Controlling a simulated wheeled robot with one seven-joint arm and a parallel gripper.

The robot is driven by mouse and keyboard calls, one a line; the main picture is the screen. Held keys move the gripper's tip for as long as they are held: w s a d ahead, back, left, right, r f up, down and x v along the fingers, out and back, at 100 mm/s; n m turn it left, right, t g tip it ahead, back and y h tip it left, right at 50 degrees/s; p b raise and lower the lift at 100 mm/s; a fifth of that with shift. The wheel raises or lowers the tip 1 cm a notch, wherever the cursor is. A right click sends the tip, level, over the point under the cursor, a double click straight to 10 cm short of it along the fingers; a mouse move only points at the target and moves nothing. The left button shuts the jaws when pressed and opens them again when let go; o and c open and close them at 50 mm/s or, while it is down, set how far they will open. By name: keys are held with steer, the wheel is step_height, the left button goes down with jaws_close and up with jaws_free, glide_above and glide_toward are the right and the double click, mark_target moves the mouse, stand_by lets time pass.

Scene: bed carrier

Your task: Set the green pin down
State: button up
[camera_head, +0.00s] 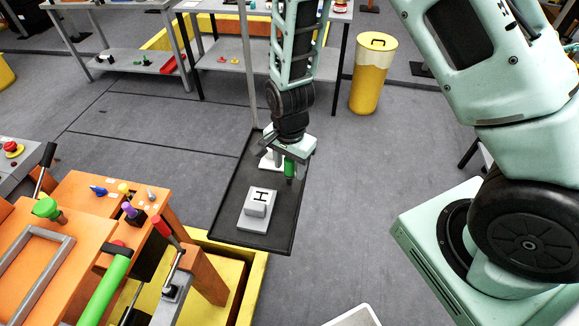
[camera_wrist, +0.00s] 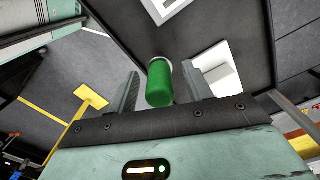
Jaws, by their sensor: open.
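The green pin (camera_head: 289,168) is at my gripper (camera_head: 283,160), over the far half of a dark tray (camera_head: 226,212). In the wrist view the pin (camera_wrist: 160,84) is a green cylinder between the two fingers of my gripper (camera_wrist: 161,78). The fingers are apart, with a visible gap on each side of the pin. The pin's far end is partly hidden, and I cannot tell what it rests on.
A pale block marked H (camera_head: 259,207) sits on the tray's near half. Another white piece (camera_head: 267,160) is partly hidden behind my gripper. An orange bench (camera_head: 80,195) with levers and knobs stands left. A yellow bin (camera_head: 369,88) stands behind on open floor.

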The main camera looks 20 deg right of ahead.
jaws_close()
steer(key=shift+r, duration=0.2)
